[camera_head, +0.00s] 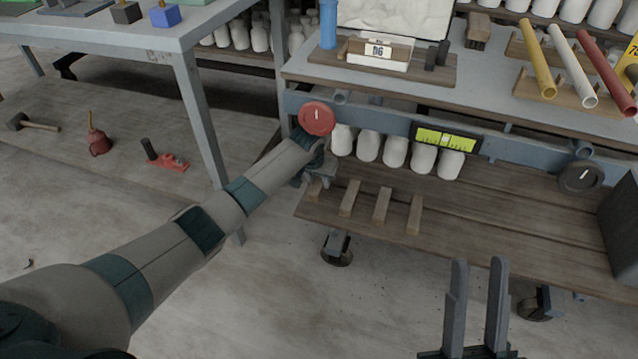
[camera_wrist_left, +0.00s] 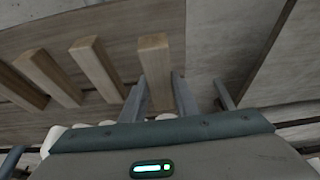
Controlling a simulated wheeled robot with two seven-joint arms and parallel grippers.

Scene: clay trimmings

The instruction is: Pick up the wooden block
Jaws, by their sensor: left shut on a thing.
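Several light wooden blocks stand in a row on the lower wooden shelf, among them one (camera_head: 349,198), a second (camera_head: 381,205) and a third (camera_head: 415,214). The leftmost wooden block (camera_head: 313,189) is partly hidden by my left gripper (camera_head: 318,180) in the head view. In the left wrist view, my left gripper (camera_wrist_left: 160,95) has its fingers on either side of a wooden block (camera_wrist_left: 155,62) and is shut on it; the block's far end sticks out past the fingers. My right gripper (camera_head: 477,275) is empty, its two fingers apart, in front of the shelf.
White jars (camera_head: 396,152) stand at the back of the lower shelf (camera_head: 480,228). A red round knob (camera_head: 316,118) and a yellow-green level (camera_head: 446,139) are on the bench front. A dark box (camera_head: 622,226) stands at the right.

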